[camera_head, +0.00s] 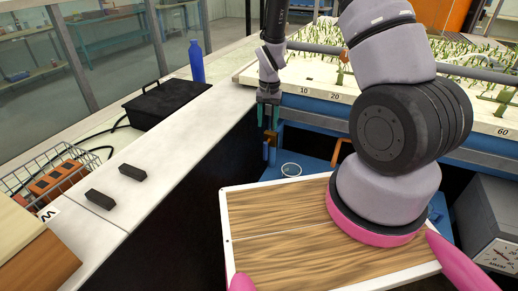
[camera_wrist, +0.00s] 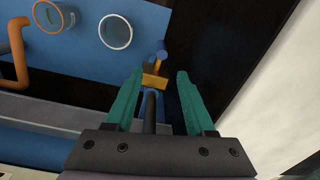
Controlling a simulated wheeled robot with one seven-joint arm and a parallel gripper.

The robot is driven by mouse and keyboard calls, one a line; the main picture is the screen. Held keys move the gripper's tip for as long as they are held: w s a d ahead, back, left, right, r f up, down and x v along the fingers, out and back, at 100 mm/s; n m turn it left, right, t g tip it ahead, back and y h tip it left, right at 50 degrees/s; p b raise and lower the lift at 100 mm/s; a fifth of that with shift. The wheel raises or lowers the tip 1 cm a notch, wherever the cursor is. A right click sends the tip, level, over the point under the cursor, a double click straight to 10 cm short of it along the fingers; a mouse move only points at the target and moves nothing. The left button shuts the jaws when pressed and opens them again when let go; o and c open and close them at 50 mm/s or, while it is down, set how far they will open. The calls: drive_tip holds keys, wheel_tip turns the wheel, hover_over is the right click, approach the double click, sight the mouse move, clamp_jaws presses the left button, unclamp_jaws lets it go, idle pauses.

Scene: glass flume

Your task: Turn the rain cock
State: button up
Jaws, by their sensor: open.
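The rain cock shows in the wrist view as a brass body (camera_wrist: 155,79) with a small blue part (camera_wrist: 160,55) at its far end. In the head view a brass piece (camera_head: 280,132) and a blue piece (camera_head: 266,151) show just below my gripper (camera_head: 268,121). My gripper has green fingers, is open and points down. In the wrist view the brass body appears between the fingertips of my gripper (camera_wrist: 160,75), with a gap on each side. I cannot tell how far below the tips it lies. Part of the cock is hidden behind the fingers in the head view.
A white counter (camera_head: 185,135) runs along the left with a black case (camera_head: 165,102), a blue bottle (camera_head: 196,62) and two dark blocks. The planted flume bed (camera_head: 325,75) lies behind. An orange pipe (camera_wrist: 20,55) and a white ring (camera_wrist: 115,32) are near the cock.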

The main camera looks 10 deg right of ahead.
sight(265, 159)
drive_tip(key=f, duration=0.3)
drive_tip(key=shift+a+f, duration=0.2)
drive_tip(key=shift+a, duration=0.15)
wheel_tip(265, 159, down, 10)
drive_tip(key=shift+f, duration=0.15)
clamp_jaws()
idle(1.3)
